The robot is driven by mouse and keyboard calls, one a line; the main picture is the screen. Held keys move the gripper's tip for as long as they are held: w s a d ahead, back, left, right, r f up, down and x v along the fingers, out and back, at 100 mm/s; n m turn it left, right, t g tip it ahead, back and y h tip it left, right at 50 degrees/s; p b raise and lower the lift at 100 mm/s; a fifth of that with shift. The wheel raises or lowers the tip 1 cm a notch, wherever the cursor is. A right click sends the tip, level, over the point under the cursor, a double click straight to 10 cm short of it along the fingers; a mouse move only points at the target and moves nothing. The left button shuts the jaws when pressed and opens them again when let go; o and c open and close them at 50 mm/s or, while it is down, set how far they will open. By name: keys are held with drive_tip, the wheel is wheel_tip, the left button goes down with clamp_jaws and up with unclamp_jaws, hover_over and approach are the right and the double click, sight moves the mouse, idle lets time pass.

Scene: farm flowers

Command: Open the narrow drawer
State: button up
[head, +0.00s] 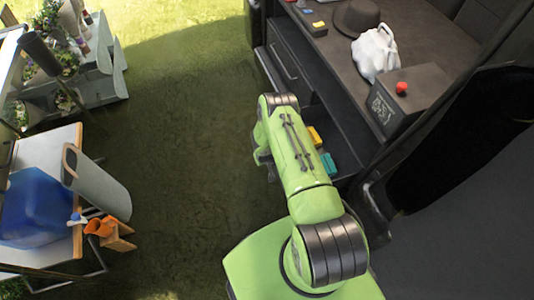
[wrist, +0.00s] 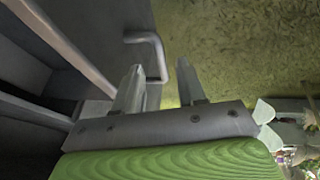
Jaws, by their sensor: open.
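The dark desk unit (head: 335,75) stands at the right in the head view, with drawer fronts (head: 284,62) on its side facing the grass. In the wrist view, a grey drawer front (wrist: 95,30) carries a bent metal handle (wrist: 157,50). My gripper (wrist: 160,66) is open and empty. In the picture the handle's bar lies between its two fingertips, nearer the left finger; I cannot tell whether they touch. In the head view my gripper (head: 263,157) is mostly hidden by my green arm, at the cabinet's grass side. Which front is the narrow drawer is unclear.
A yellow item (head: 315,135) and a teal item (head: 328,163) lie low in the unit beside my arm. Grass (head: 185,150) to the left is free.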

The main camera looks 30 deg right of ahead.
drive_tip(key=p+v, duration=0.3)
drive_tip(key=v, duration=0.9)
drive_tip(key=shift+r, duration=0.2)
drive_tip(key=w+a+r+p, duration=0.1)
drive_tip(key=w+r, duration=0.1)
drive_tip(key=r, duration=1.1)
drive_tip(key=w+a+r+p, duration=0.1)
drive_tip(key=r+p, duration=0.1)
drive_tip(key=r, duration=1.2)
drive_tip(key=s+a+r+y+p, duration=0.1)
drive_tip(key=s+r, duration=0.3)
drive_tip(key=r, duration=0.4)
drive_tip(key=s+a+r, duration=0.1)
drive_tip(key=s+r, duration=0.3)
drive_tip(key=r, duration=0.4)
drive_tip(key=s+a+r+p, duration=0.1)
drive_tip(key=s+r, duration=0.3)
drive_tip(key=s, duration=0.5)
drive_tip(key=s+a+r+t+y+p, duration=0.1)
drive_tip(key=s+a+r, duration=0.1)
drive_tip(key=s+r, duration=0.3)
drive_tip(key=s, duration=0.4)
drive_tip(key=shift+s+a+r+n, duration=0.15)
drive_tip(key=shift+a+n, duration=0.25)
